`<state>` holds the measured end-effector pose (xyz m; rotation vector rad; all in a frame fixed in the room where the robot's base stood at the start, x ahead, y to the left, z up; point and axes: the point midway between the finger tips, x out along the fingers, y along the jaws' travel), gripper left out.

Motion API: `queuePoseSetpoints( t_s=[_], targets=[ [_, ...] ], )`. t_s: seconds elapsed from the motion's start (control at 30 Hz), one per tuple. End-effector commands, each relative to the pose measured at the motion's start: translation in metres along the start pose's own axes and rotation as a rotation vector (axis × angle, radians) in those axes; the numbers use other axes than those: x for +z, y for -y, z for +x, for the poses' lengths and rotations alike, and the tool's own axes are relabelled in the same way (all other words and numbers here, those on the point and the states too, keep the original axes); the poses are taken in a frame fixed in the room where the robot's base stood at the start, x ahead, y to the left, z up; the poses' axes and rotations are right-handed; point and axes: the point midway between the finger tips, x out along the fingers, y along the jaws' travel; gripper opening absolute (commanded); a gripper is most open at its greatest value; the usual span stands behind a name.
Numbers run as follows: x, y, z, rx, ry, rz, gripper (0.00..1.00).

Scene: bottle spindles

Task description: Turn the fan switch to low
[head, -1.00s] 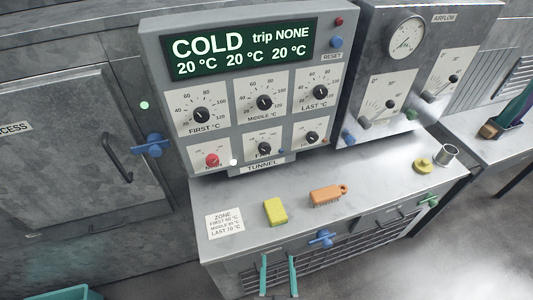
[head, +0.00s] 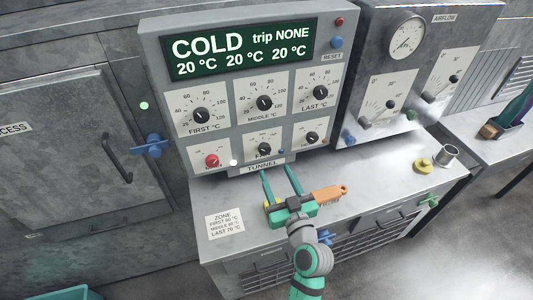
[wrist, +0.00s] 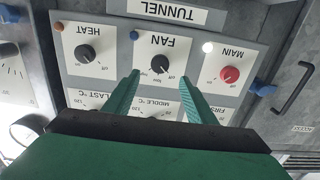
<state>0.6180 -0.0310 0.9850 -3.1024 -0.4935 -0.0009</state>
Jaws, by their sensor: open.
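The fan switch (head: 264,150) is a black knob on a white plate, low in the middle of the grey control panel. It also shows in the wrist view (wrist: 160,63), upside down under the word FAN, with small off and low marks around it. I cannot tell surely which mark its pointer is on. My gripper (head: 277,170) is open and empty, its two green fingers pointing at the panel just below and in front of the fan plate. In the wrist view my gripper (wrist: 160,77) has its fingertips either side of the knob's line, apparently short of touching it.
The red main knob (wrist: 229,74) and black heat knob (wrist: 85,53) flank the fan switch. Three temperature dials, including the middle one (head: 264,102), sit above it. An orange brush (head: 332,194) lies on the bench beside my gripper.

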Motion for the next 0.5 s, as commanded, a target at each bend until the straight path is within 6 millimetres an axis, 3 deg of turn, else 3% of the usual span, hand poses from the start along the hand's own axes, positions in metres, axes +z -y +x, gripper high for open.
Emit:
queuePoseSetpoints(
  t_s=[0.5],
  targets=[
    [0.000,0.000,0.083,0.000,0.001,0.000,0.51]
  ],
)
